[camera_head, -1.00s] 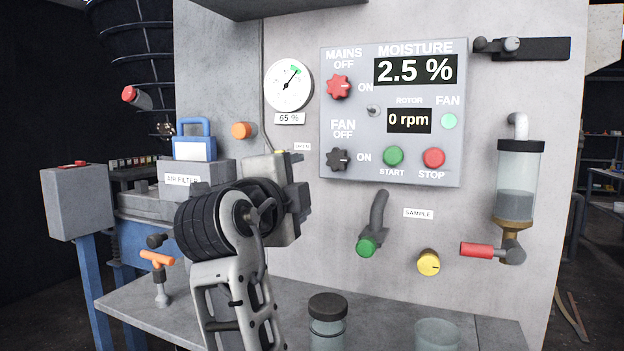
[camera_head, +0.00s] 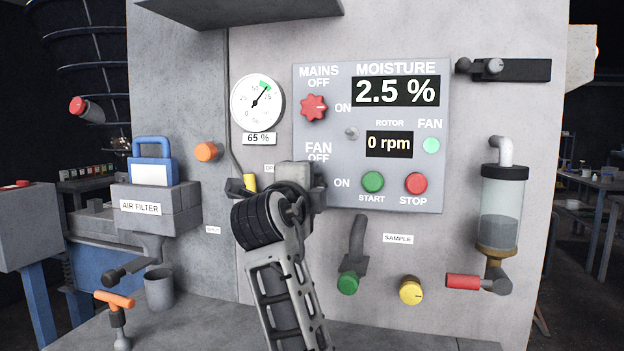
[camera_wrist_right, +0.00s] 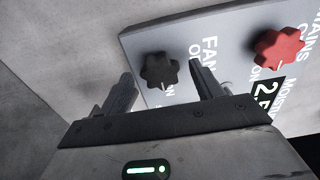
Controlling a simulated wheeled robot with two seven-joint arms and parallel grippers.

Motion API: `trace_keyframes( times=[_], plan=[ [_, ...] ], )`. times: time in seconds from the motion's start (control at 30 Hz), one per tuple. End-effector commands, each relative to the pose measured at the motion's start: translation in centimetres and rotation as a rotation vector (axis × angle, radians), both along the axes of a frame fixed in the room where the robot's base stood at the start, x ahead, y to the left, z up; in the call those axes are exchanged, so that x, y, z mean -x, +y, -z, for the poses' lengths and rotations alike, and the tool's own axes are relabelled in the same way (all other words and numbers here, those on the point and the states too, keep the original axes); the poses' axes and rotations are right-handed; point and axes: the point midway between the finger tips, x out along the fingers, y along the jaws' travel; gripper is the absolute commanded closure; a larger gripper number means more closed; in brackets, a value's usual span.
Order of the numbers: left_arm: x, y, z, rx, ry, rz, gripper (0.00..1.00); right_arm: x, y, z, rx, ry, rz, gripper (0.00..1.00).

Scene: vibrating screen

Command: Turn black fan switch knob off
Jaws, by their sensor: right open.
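The black fan switch knob (camera_wrist_right: 160,70) is a star-shaped knob on the grey control panel (camera_head: 445,150). The FAN lamp (camera_head: 431,145) is pale green. My left gripper is not in view.
Green start (camera_head: 372,182) and red stop (camera_head: 416,183) buttons are to the right. The sample lever (camera_head: 354,255) and yellow knob (camera_head: 411,290) are below.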

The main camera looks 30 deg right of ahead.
Motion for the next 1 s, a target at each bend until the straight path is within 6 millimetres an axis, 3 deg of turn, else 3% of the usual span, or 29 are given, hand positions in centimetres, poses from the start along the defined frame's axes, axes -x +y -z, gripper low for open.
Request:
trace_keyframes(
  times=[0.4,0.43,0.57,0.6,1.0],
  plan=[
    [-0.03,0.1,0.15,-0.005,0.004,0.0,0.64,-0.39,-0.63,0.06,-0.001,0.001,-0.004,0.35],
    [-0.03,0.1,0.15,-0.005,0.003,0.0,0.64,-0.39,-0.63,0.06,-0.001,0.001,-0.004,0.38],
    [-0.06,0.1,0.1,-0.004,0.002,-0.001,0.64,-0.38,-0.61,0.06,-0.001,0.001,-0.004,0.74],
    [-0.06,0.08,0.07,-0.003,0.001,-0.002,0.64,-0.38,-0.61,0.06,-0.001,0.001,-0.004,0.77],
    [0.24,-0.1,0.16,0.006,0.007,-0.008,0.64,-0.42,-0.52,0.12,0.039,0.049,-0.006,0.77]
  ],
)
